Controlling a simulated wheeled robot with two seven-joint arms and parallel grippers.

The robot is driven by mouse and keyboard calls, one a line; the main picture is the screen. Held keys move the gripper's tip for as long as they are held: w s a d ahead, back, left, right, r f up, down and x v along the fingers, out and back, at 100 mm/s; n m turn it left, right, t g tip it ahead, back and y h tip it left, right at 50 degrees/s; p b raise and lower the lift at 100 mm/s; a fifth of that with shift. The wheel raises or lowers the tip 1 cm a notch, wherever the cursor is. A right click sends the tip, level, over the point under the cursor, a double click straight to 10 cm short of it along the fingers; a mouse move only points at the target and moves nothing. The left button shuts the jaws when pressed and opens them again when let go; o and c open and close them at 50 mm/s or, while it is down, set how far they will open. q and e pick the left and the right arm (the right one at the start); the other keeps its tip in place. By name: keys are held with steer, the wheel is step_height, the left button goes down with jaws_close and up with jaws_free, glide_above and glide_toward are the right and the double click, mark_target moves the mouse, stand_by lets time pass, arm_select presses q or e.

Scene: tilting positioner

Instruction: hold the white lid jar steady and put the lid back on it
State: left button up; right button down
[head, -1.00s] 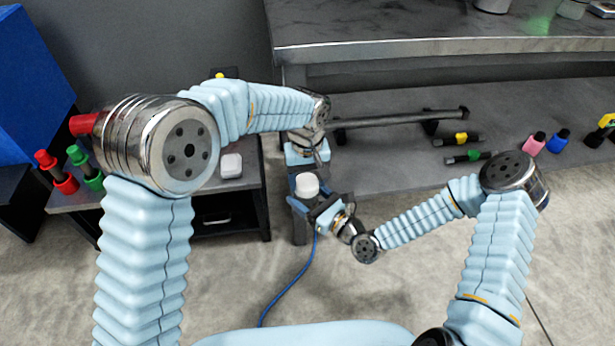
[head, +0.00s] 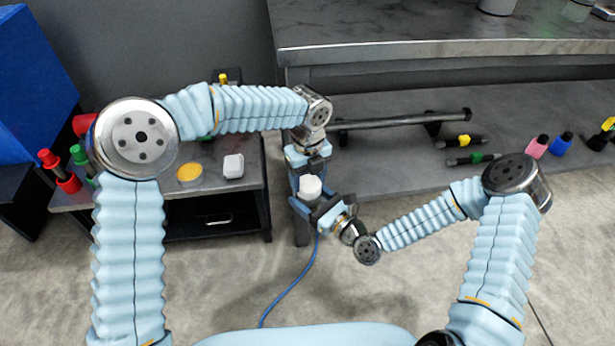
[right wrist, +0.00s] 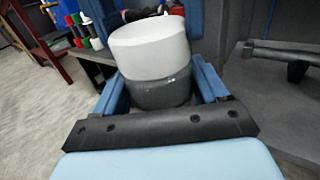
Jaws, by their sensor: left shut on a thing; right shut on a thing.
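The jar has a white lid (right wrist: 150,48) on top of a dark grey body (right wrist: 160,92). The lid also shows in the head view (head: 310,187), where the body is mostly hidden. In the right wrist view the lid's lower edge meets the body with no clear gap; I cannot tell whether it is fully seated. My right gripper (head: 314,204) is shut on the jar body, its blue fingers on either side of it in the right wrist view (right wrist: 162,93). My left gripper (head: 307,176) comes from behind and is shut on the lid.
A low cabinet at left bears a yellow disc (head: 190,173), a white box (head: 233,166) and red and green bottles (head: 65,175). A dark bar (head: 400,121) lies along the grey shelf (head: 385,165) at right, with several coloured markers and bottles beyond. A blue cable hangs below my grippers.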

arm_select(q)
steer(key=o, duration=1.1)
steer(key=shift+r, duration=2.3)
steer(key=shift+c, duration=0.3)
